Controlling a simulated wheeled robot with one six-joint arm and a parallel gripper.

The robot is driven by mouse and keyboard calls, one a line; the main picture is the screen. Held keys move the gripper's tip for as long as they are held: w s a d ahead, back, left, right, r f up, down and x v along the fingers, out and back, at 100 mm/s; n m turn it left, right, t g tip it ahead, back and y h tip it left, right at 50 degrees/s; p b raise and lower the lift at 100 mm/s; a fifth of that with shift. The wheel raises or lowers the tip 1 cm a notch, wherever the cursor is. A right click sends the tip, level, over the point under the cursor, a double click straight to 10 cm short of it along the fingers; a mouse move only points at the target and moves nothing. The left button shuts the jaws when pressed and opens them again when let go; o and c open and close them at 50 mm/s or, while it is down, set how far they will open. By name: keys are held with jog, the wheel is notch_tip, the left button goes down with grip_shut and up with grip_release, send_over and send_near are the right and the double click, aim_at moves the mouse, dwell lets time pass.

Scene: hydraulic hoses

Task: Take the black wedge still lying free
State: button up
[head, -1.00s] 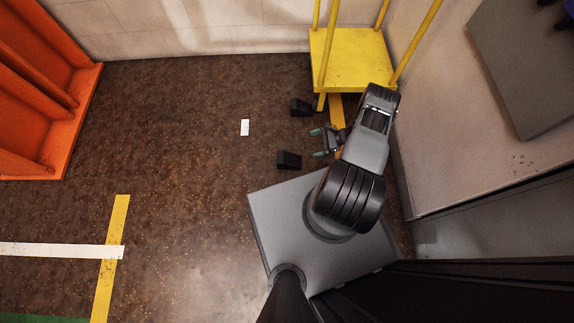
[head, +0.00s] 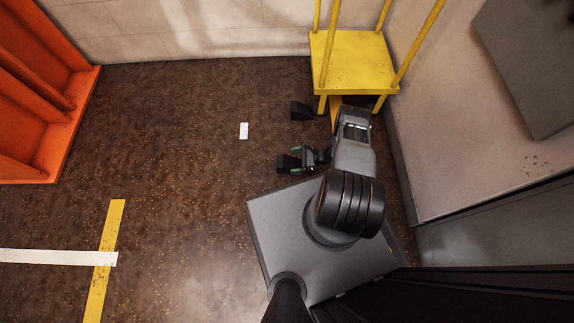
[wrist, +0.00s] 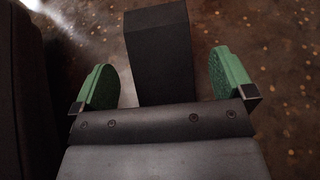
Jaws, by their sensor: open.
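One black wedge (head: 288,163) lies on the brown floor beside my grey base, and my gripper (head: 297,158) is at it. In the wrist view this black wedge (wrist: 160,55) stands between the two green fingertips of my open gripper (wrist: 165,80), with a gap on each side. Its near end is hidden behind the gripper body. A second black wedge (head: 301,111) lies on the floor further back, near the yellow cart (head: 352,62). My gripper is apart from that one.
A white tag (head: 243,131) lies flat on the floor to the left. An orange rack (head: 40,110) stands at the far left. A grey wall panel (head: 460,130) rises at the right.

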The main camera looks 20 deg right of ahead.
aim_at(288, 162)
jog(key=shift+b+x, duration=0.55)
jog(key=shift+x, duration=1.75)
jog(key=shift+s, duration=0.1)
jog(key=shift+c, duration=0.2)
jog(key=c, duration=1.2)
